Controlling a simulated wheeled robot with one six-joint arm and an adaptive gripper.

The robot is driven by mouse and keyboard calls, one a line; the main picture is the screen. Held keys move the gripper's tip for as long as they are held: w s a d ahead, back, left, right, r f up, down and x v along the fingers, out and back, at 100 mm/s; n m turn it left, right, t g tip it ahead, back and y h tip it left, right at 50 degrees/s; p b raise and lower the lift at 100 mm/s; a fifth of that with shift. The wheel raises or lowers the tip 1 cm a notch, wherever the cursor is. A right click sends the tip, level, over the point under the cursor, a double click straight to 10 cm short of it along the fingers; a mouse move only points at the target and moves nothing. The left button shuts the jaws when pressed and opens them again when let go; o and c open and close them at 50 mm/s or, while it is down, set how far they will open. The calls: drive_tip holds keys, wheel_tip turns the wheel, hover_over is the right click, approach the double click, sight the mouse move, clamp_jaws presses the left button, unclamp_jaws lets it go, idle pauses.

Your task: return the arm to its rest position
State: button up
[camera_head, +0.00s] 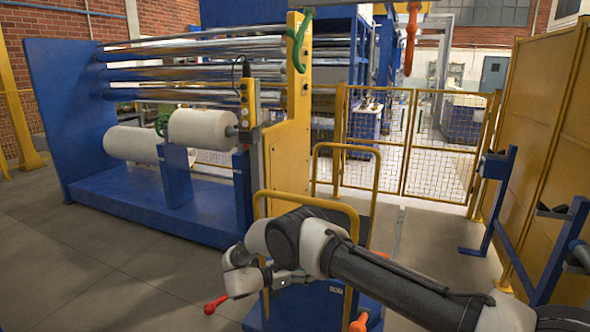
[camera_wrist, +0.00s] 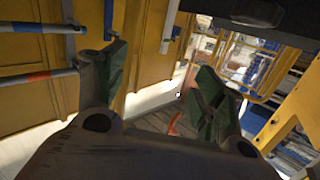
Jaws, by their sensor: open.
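My arm (camera_head: 385,280) reaches in from the lower right in the head view. It is bent, with its white wrist joints (camera_head: 240,272) in front of a blue and yellow cart. My gripper is hard to make out in the head view. In the wrist view, my gripper (camera_wrist: 163,92) has its two dark green-padded fingers wide apart. Nothing shows held between them. Beyond the fingers are a yellow wall panel, the floor and a blurred orange-red part.
A blue machine frame (camera_head: 70,120) with metal rollers and white rolls (camera_head: 205,130) stands at left. The cart has yellow handrails (camera_head: 347,150) and red-orange knobs (camera_head: 215,304). A yellow mesh fence (camera_head: 440,150) stands behind. Blue racks (camera_head: 497,200) stand at right. Floor at left is clear.

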drive_tip(key=w+a+f+n+t+y, duration=0.3)
drive_tip(key=w+a+f+n+y, duration=0.5)
drive_tip(key=a+y, duration=0.45)
drive_tip(key=s+d+r+n+g+y, duration=0.2)
drive_tip(key=s+r+n+g+y, duration=0.35)
drive_tip(key=r, duration=0.55)
drive_tip(key=s+d+r+n+g, duration=0.1)
drive_tip(key=s+d+r+g, duration=0.2)
drive_tip(key=s+d+r, duration=0.9)
drive_tip(key=s+d+r+t+h, duration=0.1)
drive_tip(key=s+d+r, duration=1.1)
drive_tip(key=s+d, duration=0.2)
drive_tip(key=s+d+r+m+t+h, duration=0.1)
drive_tip(key=s+d+r+h, duration=0.1)
drive_tip(key=s+d+r, duration=1)
drive_tip(key=s+d, duration=0.3)
drive_tip(key=d, duration=0.2)
drive_tip(key=shift+s+r, duration=0.25)
drive_tip(key=shift+r, duration=0.1)
